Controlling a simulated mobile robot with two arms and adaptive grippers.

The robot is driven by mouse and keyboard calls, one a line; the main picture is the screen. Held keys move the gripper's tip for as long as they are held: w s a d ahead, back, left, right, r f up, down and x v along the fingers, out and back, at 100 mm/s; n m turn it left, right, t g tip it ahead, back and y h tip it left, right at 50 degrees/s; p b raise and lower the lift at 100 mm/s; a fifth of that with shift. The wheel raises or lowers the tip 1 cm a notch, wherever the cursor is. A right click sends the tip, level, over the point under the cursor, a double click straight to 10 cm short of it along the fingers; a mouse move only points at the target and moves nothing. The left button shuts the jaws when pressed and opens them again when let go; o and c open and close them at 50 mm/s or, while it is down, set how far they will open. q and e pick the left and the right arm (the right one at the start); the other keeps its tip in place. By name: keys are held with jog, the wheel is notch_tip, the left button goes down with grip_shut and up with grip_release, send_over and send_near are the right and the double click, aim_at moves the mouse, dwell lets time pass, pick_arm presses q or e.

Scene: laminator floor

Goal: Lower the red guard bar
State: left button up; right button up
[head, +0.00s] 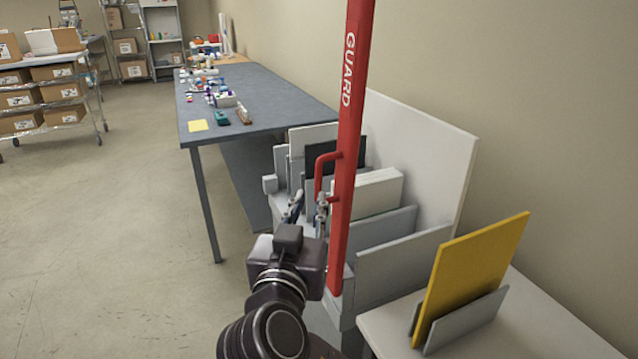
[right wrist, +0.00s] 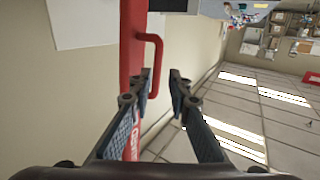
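The red guard bar (head: 350,130) stands nearly upright, with white GUARD lettering on its side. Its red D-shaped handle (head: 319,178) sticks out on the left side. My right gripper (head: 307,207) is open and empty, just below and left of the handle. In the right wrist view the fingers of my right gripper (right wrist: 161,76) are spread, and the handle (right wrist: 157,52) lies just beyond the fingertips; contact cannot be made out. The red bar (right wrist: 132,50) runs along the left finger, which partly hides it. My left gripper is not in view.
Grey and white panels (head: 400,260) stand in a rack behind the bar. A yellow panel (head: 470,275) stands in a holder on the white table (head: 540,320) at right. A blue-grey table (head: 270,115) with small items is farther back. The floor at left is open.

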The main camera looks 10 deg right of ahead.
aim_at(318, 180)
jog(key=shift+w+d+r+m, duration=0.1)
jog(key=shift+d+r+m, duration=0.15)
jog(key=shift+r, duration=0.55)
jog(key=p+x, duration=0.1)
jog(key=x, duration=0.4)
jog(key=shift+w+d+p, duration=0.15)
jog(key=shift+p, duration=0.2)
jog(key=shift+w+d+f, duration=0.1)
jog(key=shift+w+d, duration=0.05)
jog(key=shift+w, duration=0.55)
grip_shut()
